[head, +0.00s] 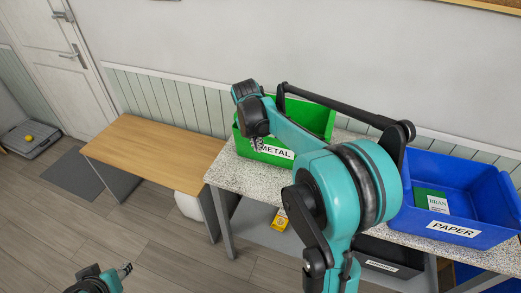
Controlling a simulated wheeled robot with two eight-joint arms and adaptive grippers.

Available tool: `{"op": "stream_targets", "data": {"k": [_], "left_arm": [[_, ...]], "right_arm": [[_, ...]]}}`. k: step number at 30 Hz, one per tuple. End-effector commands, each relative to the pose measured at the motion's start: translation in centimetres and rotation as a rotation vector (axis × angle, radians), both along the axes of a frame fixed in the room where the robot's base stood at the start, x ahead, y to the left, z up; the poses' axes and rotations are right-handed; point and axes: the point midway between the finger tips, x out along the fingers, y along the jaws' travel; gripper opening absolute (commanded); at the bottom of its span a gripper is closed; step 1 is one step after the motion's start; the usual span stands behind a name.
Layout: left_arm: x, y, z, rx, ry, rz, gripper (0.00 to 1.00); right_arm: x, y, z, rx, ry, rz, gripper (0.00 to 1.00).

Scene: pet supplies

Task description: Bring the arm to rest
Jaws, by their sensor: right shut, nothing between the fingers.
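My right arm rises from the bottom and bends over the speckled table, reaching left. Its gripper (257,145) points down in front of the green bin (315,116) labelled METAL. The gripper is shut and empty, and partly covers the front of the bin near its label. I cannot tell whether it touches the bin. My left gripper (125,270) shows only in part at the bottom left, above the floor and away from the tables. I cannot tell whether its fingers are open.
A blue bin (485,206) labelled PAPER holds a green BRAN box (431,201) at the right of the speckled table (228,178). A yellow box (280,220) stands on the lower shelf. A wooden table (150,148) at left has a bare top. Floor at lower left is open.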

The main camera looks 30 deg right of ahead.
Motion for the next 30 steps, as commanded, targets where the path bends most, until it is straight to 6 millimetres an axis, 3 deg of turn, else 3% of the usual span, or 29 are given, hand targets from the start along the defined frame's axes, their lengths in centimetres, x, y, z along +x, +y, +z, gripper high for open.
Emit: {"op": "stream_targets", "data": {"k": [10,14,22,30], "left_arm": [[0.0,0.0,0.2,0.000,0.000,0.000,0.40],[0.0,0.0,-0.3,0.000,0.000,0.000,0.40],[0.0,0.0,-2.1,0.000,0.000,0.000,0.40],[0.0,0.0,-3.7,0.000,0.000,0.000,0.40]], "right_arm": [[-0.4,0.4,1.2,0.005,-0.009,-0.018,0.00],[-2.1,1.8,1.7,0.039,-0.078,-0.164,0.00],[-9.9,7.4,2.1,0.285,-0.352,-0.843,0.00],[-17.6,11.9,-1.1,0.658,-0.503,-1.554,0.00]]}}
